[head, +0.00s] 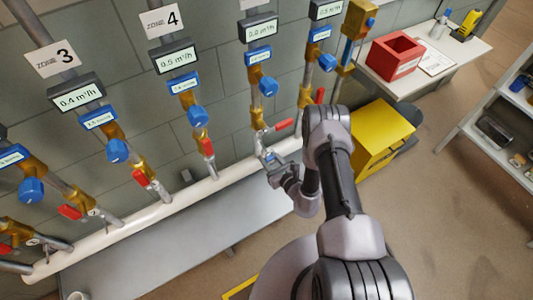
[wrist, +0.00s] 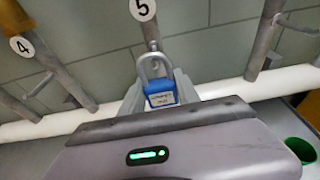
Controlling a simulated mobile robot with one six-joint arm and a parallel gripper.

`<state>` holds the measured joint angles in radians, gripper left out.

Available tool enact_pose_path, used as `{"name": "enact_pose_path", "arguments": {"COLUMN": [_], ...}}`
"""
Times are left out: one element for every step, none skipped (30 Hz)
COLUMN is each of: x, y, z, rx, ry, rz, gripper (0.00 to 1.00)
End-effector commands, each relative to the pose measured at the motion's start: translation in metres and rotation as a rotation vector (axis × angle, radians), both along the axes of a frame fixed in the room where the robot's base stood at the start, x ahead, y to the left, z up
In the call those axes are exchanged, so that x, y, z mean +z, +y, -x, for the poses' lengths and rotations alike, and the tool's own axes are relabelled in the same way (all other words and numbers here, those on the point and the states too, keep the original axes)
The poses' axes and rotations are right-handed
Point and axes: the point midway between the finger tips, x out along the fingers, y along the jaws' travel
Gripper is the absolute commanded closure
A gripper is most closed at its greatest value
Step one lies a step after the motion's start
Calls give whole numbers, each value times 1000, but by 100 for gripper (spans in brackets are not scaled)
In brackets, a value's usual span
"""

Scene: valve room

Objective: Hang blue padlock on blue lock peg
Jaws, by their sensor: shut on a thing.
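The blue padlock (wrist: 161,99) shows in the wrist view with a pale label and a grey shackle pointing up. My gripper (wrist: 160,88) is shut on its body, one finger on each side. In the head view my gripper (head: 272,158) is low in front of the pipe with the red-handled valve. The shackle top overlaps the lower end of the pipe under the round 5 tag (wrist: 142,9). I cannot tell whether the shackle is around anything or only in front of it. No blue-marked lock peg can be made out.
Several pipes with blue knobs and red handles (head: 284,124) line the wall. A white horizontal pipe (head: 170,211) runs below them, above a grey bench (head: 190,245). A yellow cabinet (head: 380,137) stands right of my arm. A green cup (wrist: 300,150) shows at the right of the wrist view.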

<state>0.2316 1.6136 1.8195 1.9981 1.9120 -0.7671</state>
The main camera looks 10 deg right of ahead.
Motion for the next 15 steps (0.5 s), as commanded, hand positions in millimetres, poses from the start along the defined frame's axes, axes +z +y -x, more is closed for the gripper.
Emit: {"name": "enact_pose_path", "arguments": {"x": [1, 1, 1, 1, 1, 1, 1, 1, 1, 1, 1, 1, 1, 1, 1], "y": [-1, -2, -3, -4, -4, -5, -6, -6, -7, -8, -9, -10, -10, -11, -12], "z": [3, 5, 8, 10, 12, 15, 17, 19, 21, 23, 26, 28, 30, 32, 35], "rx": [-1, -1, -1, -1, -1, -1, -1, -1, -1, -1, -1, -1, -2, -1, 0], "ry": [1, 1, 1, 1, 1, 1, 1, 1, 1, 1, 1, 1, 1, 1, 2], "rz": [0, -2, -2, 0, 0, -1, -1, -2, -1, -1, -1, -1, -1, -1, -2], "gripper": [100, 100, 100, 100, 100, 100, 100, 100, 100, 100, 100, 100, 100, 100, 100]}}
